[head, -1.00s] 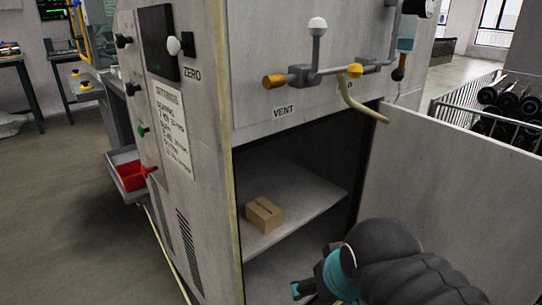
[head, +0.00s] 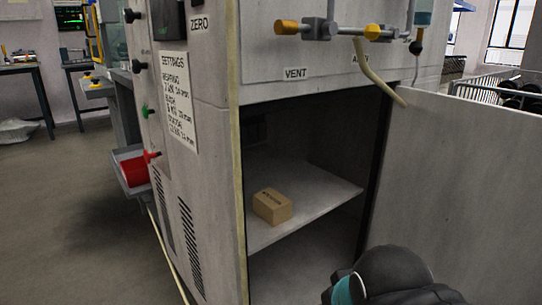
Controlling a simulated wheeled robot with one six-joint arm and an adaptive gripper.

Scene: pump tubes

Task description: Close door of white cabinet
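The white cabinet (head: 205,130) stands in the middle of the head view, with its lower compartment open. Its door (head: 460,190) is swung wide open to the right. Inside, a small brown box (head: 272,206) sits on a shelf (head: 335,189). The fingertips of my gripper are out of the frame.
Valves with a yellow tube (head: 378,70) project from the cabinet front above the opening. A red bin (head: 133,171) hangs on the cabinet's left side. A metal rack with dark rolls (head: 515,98) stands behind the door. The floor (head: 70,220) at left is clear.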

